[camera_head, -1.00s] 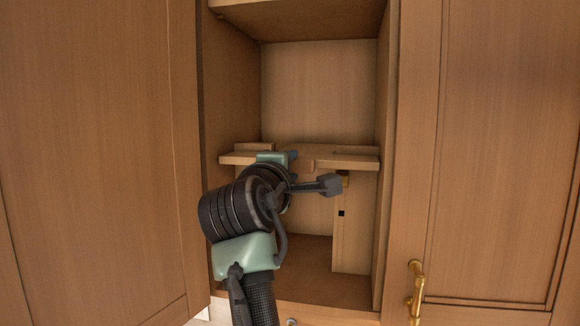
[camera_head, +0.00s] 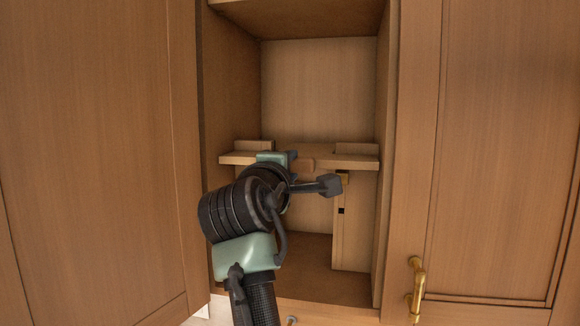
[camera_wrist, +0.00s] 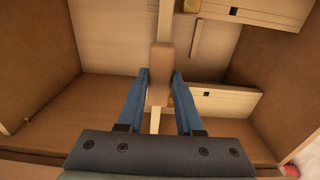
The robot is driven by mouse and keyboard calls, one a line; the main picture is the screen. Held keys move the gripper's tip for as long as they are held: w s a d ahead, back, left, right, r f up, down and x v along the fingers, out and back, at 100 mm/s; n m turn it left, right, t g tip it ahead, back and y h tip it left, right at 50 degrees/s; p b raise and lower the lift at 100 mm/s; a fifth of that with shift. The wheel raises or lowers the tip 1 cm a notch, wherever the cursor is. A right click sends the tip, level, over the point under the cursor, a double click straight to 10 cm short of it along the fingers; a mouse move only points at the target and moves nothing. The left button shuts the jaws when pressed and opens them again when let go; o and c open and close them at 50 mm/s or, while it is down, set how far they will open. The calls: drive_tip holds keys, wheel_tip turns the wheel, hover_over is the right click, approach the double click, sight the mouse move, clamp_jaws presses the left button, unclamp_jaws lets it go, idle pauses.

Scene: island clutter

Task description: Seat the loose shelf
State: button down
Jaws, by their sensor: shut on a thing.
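The loose shelf (camera_head: 350,162) is a light wooden board lying roughly level across the cabinet opening, with a small wooden block (camera_head: 307,164) at its front edge. My gripper (camera_wrist: 160,74) is shut on that block, a blue finger on each side of it in the wrist view. In the head view my wrist and arm cover part of the shelf's front and the space beneath. A brass support (camera_head: 343,179) sits under the shelf's right end. Whether the shelf rests on it I cannot tell. The left end's underside is partly hidden.
Light wooden pieces stand at the shelf's back left (camera_head: 253,146) and back right (camera_head: 356,148). Cabinet side walls (camera_head: 385,100) flank it closely. A door with a brass handle (camera_head: 415,290) is at right.

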drive_tip(key=shift+f+b, duration=0.3)
idle(0.4)
idle(0.4)
drive_tip(key=shift+c, duration=2.4)
unclamp_jaws()
drive_tip(key=shift+s, duration=0.1)
drive_tip(key=s+a+f+m+t+y+b, duration=0.1)
drive_tip(key=s+f+m+t+y+b, duration=0.1)
drive_tip(key=s, duration=0.8)
drive_tip(key=s+a+f+m+t+y+b, duration=0.1)
drive_tip(key=s+a+f+m+t+b, duration=0.1)
drive_tip(key=s+m+t+b, duration=0.2)
drive_tip(key=s+a+f+m+t+y+b, duration=0.2)
drive_tip(key=s+m+b, duration=0.6)
drive_tip(key=s, duration=0.8)
drive_tip(key=shift+s+t+y+b, duration=0.15)
drive_tip(key=shift+t+y+b, duration=0.15)
drive_tip(key=shift+t+b, duration=0.9)
